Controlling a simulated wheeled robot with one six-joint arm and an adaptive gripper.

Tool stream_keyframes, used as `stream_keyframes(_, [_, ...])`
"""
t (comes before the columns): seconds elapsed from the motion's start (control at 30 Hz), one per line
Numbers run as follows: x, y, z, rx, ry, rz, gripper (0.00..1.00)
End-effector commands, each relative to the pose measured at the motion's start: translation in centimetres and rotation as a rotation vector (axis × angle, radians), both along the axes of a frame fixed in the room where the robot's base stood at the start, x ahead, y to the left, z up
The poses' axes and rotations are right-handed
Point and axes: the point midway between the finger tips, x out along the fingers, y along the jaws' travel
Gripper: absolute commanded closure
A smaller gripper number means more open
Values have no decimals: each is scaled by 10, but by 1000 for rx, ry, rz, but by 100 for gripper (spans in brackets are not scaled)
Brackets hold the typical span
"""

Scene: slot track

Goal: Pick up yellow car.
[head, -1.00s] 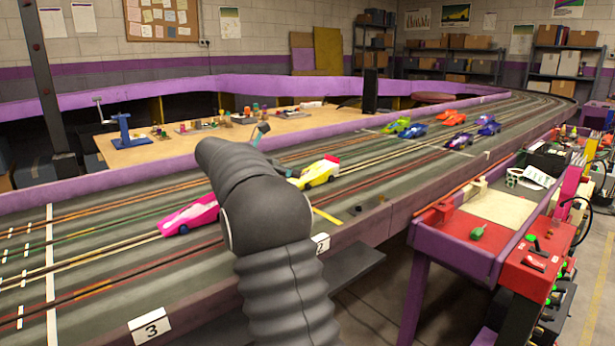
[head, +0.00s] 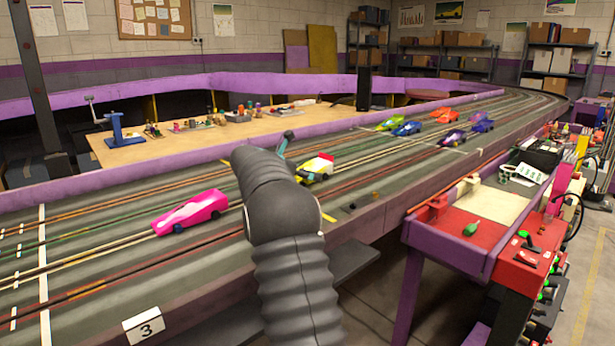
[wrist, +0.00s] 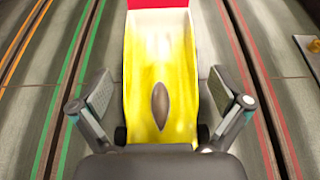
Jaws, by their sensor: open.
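The yellow car (wrist: 159,62) fills the middle of the wrist view, with a red part at its far end and a dark oval on its body. It sits on the track between slot lanes. My gripper (wrist: 160,100) is open, with one finger on each side of the car and gaps between the pads and its body. In the head view the yellow car (head: 318,165) is partly hidden behind my arm, and only a small part of my gripper (head: 286,141) shows above the arm.
A pink car (head: 190,212) sits on the track to the left. Several other cars, including a green one (head: 393,122) and an orange one (head: 446,116), stand farther along. A purple and red control table (head: 450,240) is at the right. A workbench (head: 180,145) lies behind the track.

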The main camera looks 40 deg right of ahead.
Motion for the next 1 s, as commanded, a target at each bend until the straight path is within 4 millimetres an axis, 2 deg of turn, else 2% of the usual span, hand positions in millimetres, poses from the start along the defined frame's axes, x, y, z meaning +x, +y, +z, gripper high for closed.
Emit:
stream_keyframes(0.07, [0, -6, -2, 0, 0, -1, 0])
stream_keyframes(0.27, [0, -6, -3, 0, 1, 0, 0])
stream_keyframes(0.57, [0, -6, -3, 0, 1, 0, 71])
stream_keyframes(0.87, [0, -6, -1, -1, 0, 0, 71])
stream_keyframes(1.0, [0, -6, 6, -1, 0, 1, 71])
